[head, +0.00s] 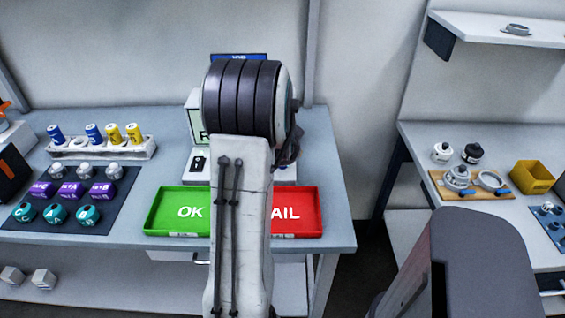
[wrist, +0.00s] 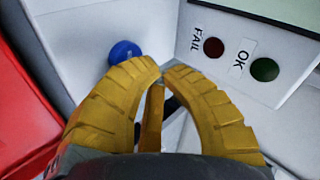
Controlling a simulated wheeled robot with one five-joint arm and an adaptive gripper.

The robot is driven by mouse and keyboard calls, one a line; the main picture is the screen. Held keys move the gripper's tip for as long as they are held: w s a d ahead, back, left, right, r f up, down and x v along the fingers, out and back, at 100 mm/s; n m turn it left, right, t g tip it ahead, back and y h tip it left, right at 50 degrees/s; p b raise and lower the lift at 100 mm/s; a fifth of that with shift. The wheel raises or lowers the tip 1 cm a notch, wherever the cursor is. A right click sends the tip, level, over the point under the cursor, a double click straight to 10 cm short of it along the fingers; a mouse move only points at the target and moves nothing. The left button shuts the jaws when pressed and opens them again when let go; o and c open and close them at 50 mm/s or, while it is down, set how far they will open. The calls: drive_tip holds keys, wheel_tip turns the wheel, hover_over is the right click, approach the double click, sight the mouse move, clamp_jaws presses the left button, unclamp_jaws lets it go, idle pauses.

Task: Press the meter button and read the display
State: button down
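The meter is a white unit on the bench, mostly hidden behind my arm in the head view; part of its pale green display (head: 196,124) shows at the left, with most of its text covered. A strip of the display (wrist: 285,8) shows at the top edge, with no reading visible. My gripper (wrist: 161,68) has its yellow fingertips together, holding nothing, close to the blue button; contact cannot be told.
A green OK tray (head: 165,211) and a red FAIL tray (head: 309,213) lie in front of the meter. Another bench (head: 410,131) stands right, across a gap.

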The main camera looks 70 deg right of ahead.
drive_tip(key=shift+f+b, duration=0.95)
drive_tip(key=shift+b, duration=0.35)
idle(1.0)
drive_tip(key=shift+r, duration=0.15)
idle(0.3)
drive_tip(key=shift+r+p, duration=0.5)
drive_tip(key=shift+r, duration=0.3)
drive_tip(key=shift+r, duration=0.1)
drive_tip(key=shift+r+p, duration=1.55)
drive_tip(key=shift+r, duration=0.9)
